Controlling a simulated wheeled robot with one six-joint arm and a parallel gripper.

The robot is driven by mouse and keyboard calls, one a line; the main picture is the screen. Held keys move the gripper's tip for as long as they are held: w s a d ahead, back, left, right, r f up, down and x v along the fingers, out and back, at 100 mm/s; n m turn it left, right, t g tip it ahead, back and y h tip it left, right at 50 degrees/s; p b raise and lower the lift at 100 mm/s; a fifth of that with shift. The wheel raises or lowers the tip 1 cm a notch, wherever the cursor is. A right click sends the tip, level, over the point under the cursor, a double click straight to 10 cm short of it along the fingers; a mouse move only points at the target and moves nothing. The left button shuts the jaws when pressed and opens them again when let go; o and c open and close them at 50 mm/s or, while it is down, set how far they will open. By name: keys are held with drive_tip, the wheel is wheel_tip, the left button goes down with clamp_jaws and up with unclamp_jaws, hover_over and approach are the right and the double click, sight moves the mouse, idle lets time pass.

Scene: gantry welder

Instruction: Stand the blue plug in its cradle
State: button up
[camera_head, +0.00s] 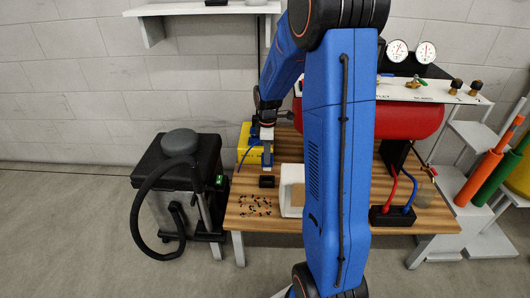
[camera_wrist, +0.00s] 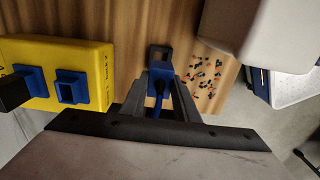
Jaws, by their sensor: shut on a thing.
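My gripper (camera_head: 267,140) points down over the wooden table and is shut on the blue plug (camera_head: 266,159). The plug also shows between the fingers in the wrist view (camera_wrist: 159,74), with its blue cable trailing back toward the wrist. The small black cradle (camera_head: 267,181) stands on the table just below the plug in the head view. In the wrist view the cradle's dark rim (camera_wrist: 153,50) shows just beyond the fingertips. The plug looks upright and above the cradle. The fingers partly hide the cradle in the wrist view, and I cannot tell the exact gap.
A yellow box (camera_wrist: 97,55) with blue sockets is left of my gripper. Small scattered parts (camera_head: 256,206) lie in front of the cradle. A white and tan block (camera_head: 291,190) stands to the right. A black box with red and blue cables (camera_head: 393,215) is farther right.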

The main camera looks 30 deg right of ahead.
sight(267, 169)
drive_tip(key=shift+f, duration=4.2)
drive_tip(key=o, duration=1.2)
drive_tip(key=shift+c, duration=0.2)
drive_tip(key=shift+r, duration=0.15)
wheel_tip(267, 169, up, 12)
drive_tip(key=shift+f, duration=0.15)
